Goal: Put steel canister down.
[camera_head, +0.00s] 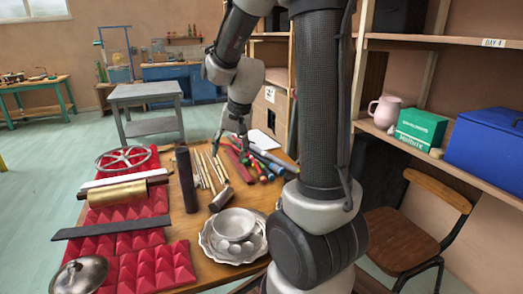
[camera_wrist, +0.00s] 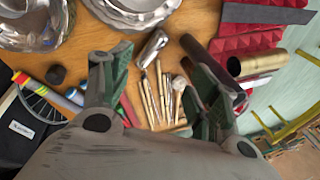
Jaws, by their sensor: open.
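The steel canister (camera_head: 220,198) looks like a small shiny metal cylinder lying on its side on the wooden table (camera_head: 262,196), just behind the silver dish. In the wrist view the canister (camera_wrist: 152,48) lies beyond my fingertips, near the ends of the wooden sticks. My gripper (camera_head: 234,145) is over the back part of the table, behind the canister and apart from it. In the wrist view its two green-padded fingers (camera_wrist: 155,80) are spread wide with nothing held between them.
A dark upright tube (camera_head: 186,180) stands left of the canister. A silver dish with a bowl (camera_head: 234,225) is in front. Wooden sticks (camera_head: 210,172) and coloured tubes (camera_head: 265,165) lie behind. Red foam (camera_head: 140,240) with a brass cylinder (camera_head: 117,193) fills the left side.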

